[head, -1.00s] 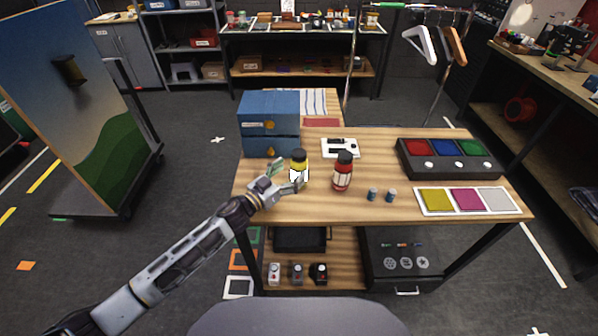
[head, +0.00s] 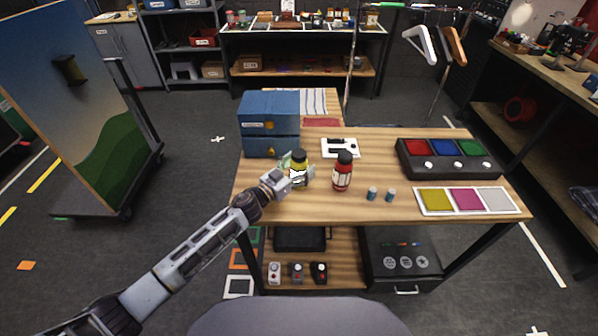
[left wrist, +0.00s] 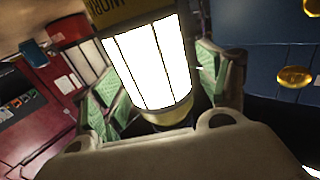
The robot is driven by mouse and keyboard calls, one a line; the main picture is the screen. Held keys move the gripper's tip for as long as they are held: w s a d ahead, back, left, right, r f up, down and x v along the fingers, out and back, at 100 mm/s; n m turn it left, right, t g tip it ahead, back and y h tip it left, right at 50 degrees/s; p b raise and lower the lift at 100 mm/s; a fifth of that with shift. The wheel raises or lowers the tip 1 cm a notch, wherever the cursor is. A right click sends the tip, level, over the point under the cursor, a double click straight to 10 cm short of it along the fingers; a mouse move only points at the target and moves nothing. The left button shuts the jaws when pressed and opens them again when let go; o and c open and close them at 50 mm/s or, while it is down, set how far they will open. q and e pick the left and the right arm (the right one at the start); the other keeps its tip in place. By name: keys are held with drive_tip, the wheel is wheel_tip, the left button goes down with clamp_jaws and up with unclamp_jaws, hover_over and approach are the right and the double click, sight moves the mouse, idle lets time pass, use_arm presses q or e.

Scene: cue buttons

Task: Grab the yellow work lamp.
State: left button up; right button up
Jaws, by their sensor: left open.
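The yellow work lamp (head: 299,160) stands upright on the wooden table, with a dark cap and a yellow body. In the left wrist view its lit white panel (left wrist: 150,62) and yellow band fill the middle. My left gripper (head: 298,173) is open, with its green-padded fingers on either side of the lamp. I cannot tell whether the pads touch it. The lower part of the lamp is partly hidden by the gripper in the head view. My right gripper is not in view.
A red bottle-like item (head: 343,172) stands close to the right of the lamp. A blue drawer box (head: 269,113) is just behind.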

sight(299, 153)
use_arm(q)
drive_tip(key=c, duration=1.3)
drive_tip(key=shift+o, duration=0.2)
drive_tip(key=shift+r, duration=0.1)
drive_tip(key=shift+r+p, duration=0.85)
drive_tip(key=shift+r, duration=4.1)
